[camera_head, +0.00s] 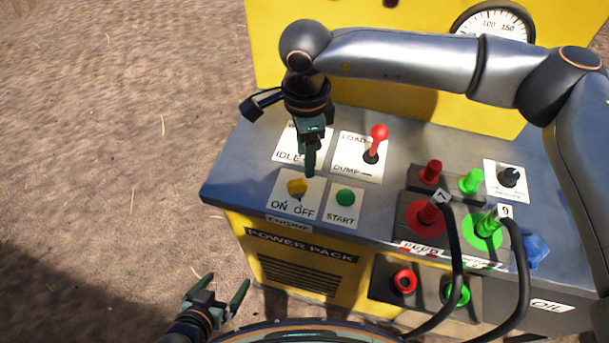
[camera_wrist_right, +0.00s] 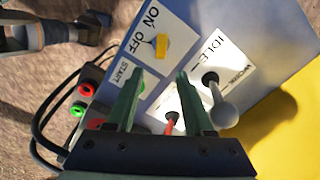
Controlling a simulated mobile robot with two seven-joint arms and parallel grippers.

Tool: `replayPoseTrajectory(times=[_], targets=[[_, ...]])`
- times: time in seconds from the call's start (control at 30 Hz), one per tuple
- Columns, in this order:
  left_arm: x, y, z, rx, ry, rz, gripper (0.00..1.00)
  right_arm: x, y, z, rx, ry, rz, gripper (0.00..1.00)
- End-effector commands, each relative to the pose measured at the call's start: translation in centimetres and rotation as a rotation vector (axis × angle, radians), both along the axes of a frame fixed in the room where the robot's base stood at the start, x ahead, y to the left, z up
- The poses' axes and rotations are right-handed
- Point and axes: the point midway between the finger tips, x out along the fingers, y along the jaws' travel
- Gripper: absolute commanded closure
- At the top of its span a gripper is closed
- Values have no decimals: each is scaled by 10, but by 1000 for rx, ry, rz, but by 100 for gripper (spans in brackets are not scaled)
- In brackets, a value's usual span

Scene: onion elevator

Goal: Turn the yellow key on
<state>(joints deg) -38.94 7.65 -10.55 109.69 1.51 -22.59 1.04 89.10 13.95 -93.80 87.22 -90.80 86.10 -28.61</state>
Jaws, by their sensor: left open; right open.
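The yellow key (camera_head: 297,187) sits on a white plate marked ON and OFF on the power pack's sloped panel. It also shows in the right wrist view (camera_wrist_right: 162,46), just beyond the fingertips. I cannot tell clearly which mark it points to. My right gripper (camera_head: 311,170) points down over the panel, just behind and slightly right of the key, apart from it. In the wrist view its two green fingers (camera_wrist_right: 160,76) are spread with nothing held between them. My left gripper (camera_head: 217,290) is open and empty, low at the left, in front of the power pack.
The green START button (camera_head: 345,197) is right of the key. A red-knobbed lever (camera_head: 378,132) and a grey-knobbed IDLE lever (camera_wrist_right: 223,115) stand close to my right gripper. Red and green hose couplings with black hoses (camera_head: 455,260) fill the right side. Ground at left is clear.

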Motion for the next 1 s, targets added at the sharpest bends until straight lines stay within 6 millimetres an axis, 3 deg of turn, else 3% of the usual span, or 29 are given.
replayPoseTrajectory(times=[0.2,0.4,0.83,1.0], targets=[[0,0,7,-1,0,0,2,-1,1,-46,1,4,1,48],[0,-1,10,-2,0,1,2,-1,1,-75,1,3,1,48],[0,-1,10,-1,0,1,2,-1,1,-86,3,2,1,48],[0,-1,10,-1,0,1,2,-1,1,-85,3,2,1,66]])
